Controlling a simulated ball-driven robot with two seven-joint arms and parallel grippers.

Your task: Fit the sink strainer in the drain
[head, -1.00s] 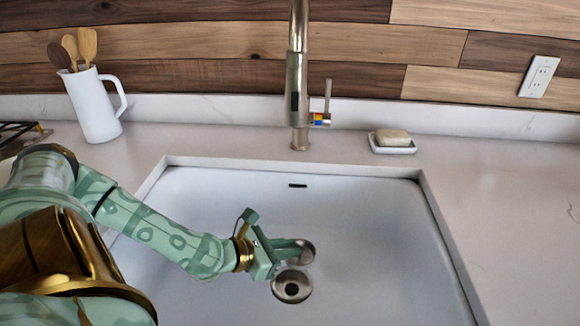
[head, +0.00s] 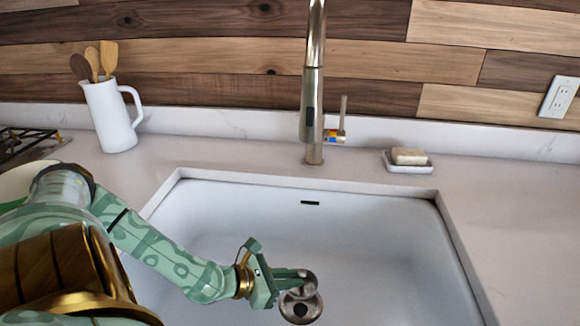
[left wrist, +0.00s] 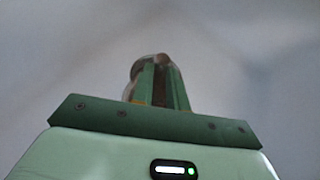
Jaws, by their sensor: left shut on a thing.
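The sink strainer (head: 309,284) is a small round metal piece held at the tips of my left gripper (head: 298,280). My left gripper is shut on it. The drain (head: 300,315) is a round metal ring with a dark hole in the sink floor. In the head view the strainer overlaps the drain's far edge; its height above the drain is hard to tell. In the left wrist view the fingers (left wrist: 160,85) are close together, and the strainer (left wrist: 137,70) shows partly behind them. The drain cannot be made out there. My right gripper is not in view.
The white sink (head: 400,260) is otherwise empty. The faucet (head: 312,100) rises behind it. A soap dish (head: 408,166) with soap (head: 409,156) stands right of the faucet, and a white jug (head: 110,118) with wooden utensils stands at back left.

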